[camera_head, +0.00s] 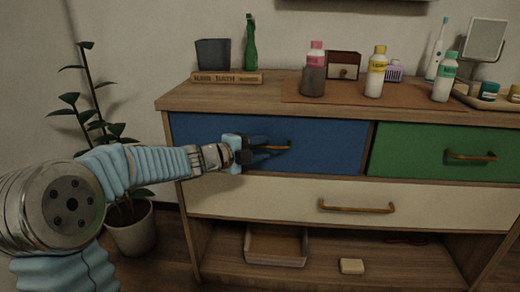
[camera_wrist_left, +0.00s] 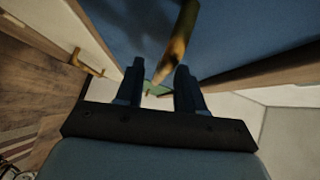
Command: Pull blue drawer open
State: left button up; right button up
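The blue drawer (camera_head: 330,140) is at the upper left of the wooden cabinet, and its front looks flush with the cabinet. Its brass handle (camera_head: 278,148) is partly hidden by my left gripper (camera_head: 268,150). The left gripper is open, with one finger above and one below the handle's line in the head view. In the left wrist view the fingers (camera_wrist_left: 158,82) are apart, and the handle (camera_wrist_left: 180,38) reaches toward the gap between their tips. I cannot tell whether either finger touches it. My right gripper is in neither view.
A green drawer (camera_head: 445,152) is to the right, and a cream drawer (camera_head: 260,205) with a brass handle is below. Bottles, a box and a mirror (camera_head: 485,40) stand on the cabinet top (camera_head: 220,98). A potted plant (camera_head: 130,228) stands on the floor at left.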

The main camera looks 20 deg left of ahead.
pick_arm(q)
grip_shut()
dwell(0.4)
